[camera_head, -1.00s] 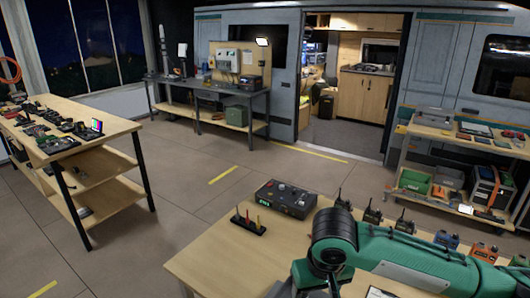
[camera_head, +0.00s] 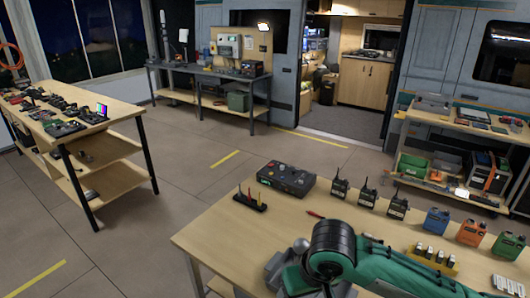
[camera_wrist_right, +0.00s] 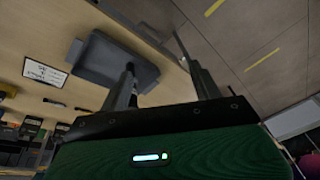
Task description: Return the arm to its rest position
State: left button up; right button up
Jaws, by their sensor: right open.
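My right arm (camera_head: 385,268) is green and black and comes in from the lower right in the head view, bent over the near part of the wooden table (camera_head: 225,225). Its gripper is hidden there. In the right wrist view my right gripper (camera_wrist_right: 163,75) has its two dark fingers spread apart, with nothing held between them. A grey tray-like item (camera_wrist_right: 95,62) shows behind the left finger, against the table. My left gripper is not in view.
The table holds a control box (camera_head: 287,178), a pen stand (camera_head: 252,202), black radios (camera_head: 340,188), a red item (camera_head: 315,213), and blue (camera_head: 436,220), orange (camera_head: 471,232) and green (camera_head: 506,245) canisters. A white card (camera_wrist_right: 45,72) lies near the tray-like item. Floor left of the table is clear.

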notch_tip(320, 180, down, 4)
jog(key=s+a+r+y, duration=0.1)
jog(key=s+a+y, duration=0.1)
jog(key=s+d+f+m+t+h, duration=0.15)
jog(key=s+d+f+h, duration=0.25)
jog(key=s+d+f, duration=1.3)
notch_tip(320, 180, down, 28)
jog(key=g, duration=0.1)
jog(key=s+d+f, duration=0.2)
jog(key=s+f, duration=0.7)
jog(key=s+d+f+g, duration=0.1)
jog(key=s+d+f, duration=0.1)
jog(key=s+f, duration=0.7)
jog(key=shift+s+f, duration=0.3)
jog(key=shift+f, duration=0.4)
